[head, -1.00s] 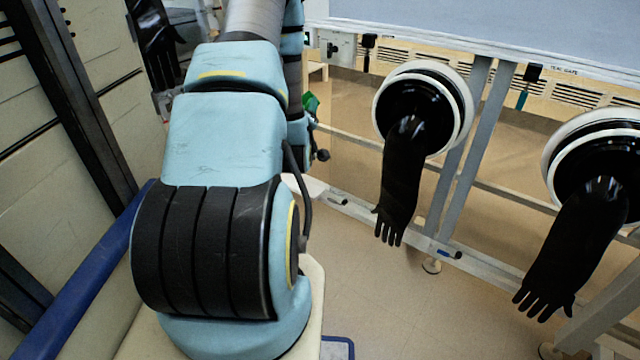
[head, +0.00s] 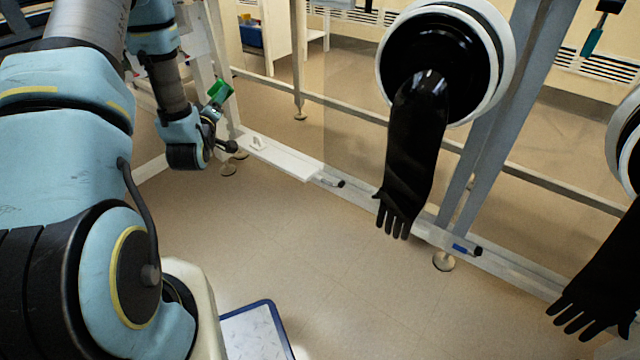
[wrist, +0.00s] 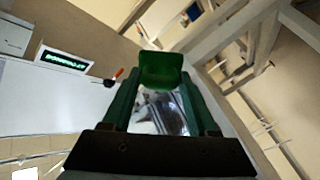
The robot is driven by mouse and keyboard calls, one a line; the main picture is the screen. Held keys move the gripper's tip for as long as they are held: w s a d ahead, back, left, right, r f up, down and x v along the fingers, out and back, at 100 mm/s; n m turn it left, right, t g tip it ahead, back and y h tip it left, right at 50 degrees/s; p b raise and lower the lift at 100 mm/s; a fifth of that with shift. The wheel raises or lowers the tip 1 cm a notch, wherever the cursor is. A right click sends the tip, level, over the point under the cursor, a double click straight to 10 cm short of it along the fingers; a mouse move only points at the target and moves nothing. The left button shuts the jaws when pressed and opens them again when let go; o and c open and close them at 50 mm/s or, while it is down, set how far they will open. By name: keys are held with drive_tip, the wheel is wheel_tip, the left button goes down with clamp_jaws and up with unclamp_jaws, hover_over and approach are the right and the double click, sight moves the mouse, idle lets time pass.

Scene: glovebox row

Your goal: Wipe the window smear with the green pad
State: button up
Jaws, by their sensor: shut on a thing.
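My gripper (head: 213,106) is shut on the green pad (head: 221,91) at the left of the head view, held out beyond my arm near the white frame posts. In the wrist view the green pad (wrist: 161,70) sits across the tips of the gripper's two green fingers (wrist: 162,88). The pad touches no other surface that I can make out. I cannot make out the window smear in either view. A pale, flat panel (wrist: 50,100) fills the left of the wrist view; I cannot tell whether it is the window.
A black glove (head: 410,150) hangs from a white-rimmed port (head: 505,60) in the head view, with a second glove (head: 610,270) at right. A low white rail (head: 285,158) runs below. A blue-edged tray (head: 255,335) lies at the front. A lit green display (wrist: 62,60) shows in the wrist view.

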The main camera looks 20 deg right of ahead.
drive_tip(key=s+d+f+m+g+h+b, duration=0.35)
drive_tip(key=d+f+b, duration=0.25)
drive_tip(key=d+f, duration=0.25)
drive_tip(key=s+d+f+m+g+h+b, duration=0.2)
drive_tip(key=s+d+f+b, duration=0.2)
drive_tip(key=d+f+b, duration=0.4)
drive_tip(key=s+d+f+m+g+h+b, duration=0.25)
drive_tip(key=d+f+b, duration=0.3)
drive_tip(key=d, duration=0.35)
drive_tip(key=shift+s+f+x, duration=0.15)
drive_tip(key=shift+x, duration=1.25)
drive_tip(key=shift+s+f+x, duration=0.1)
drive_tip(key=shift+s+x, duration=0.05)
drive_tip(key=shift+x, duration=1.25)
drive_tip(key=shift+x, duration=1.1)
drive_tip(key=shift+s+d, duration=0.1)
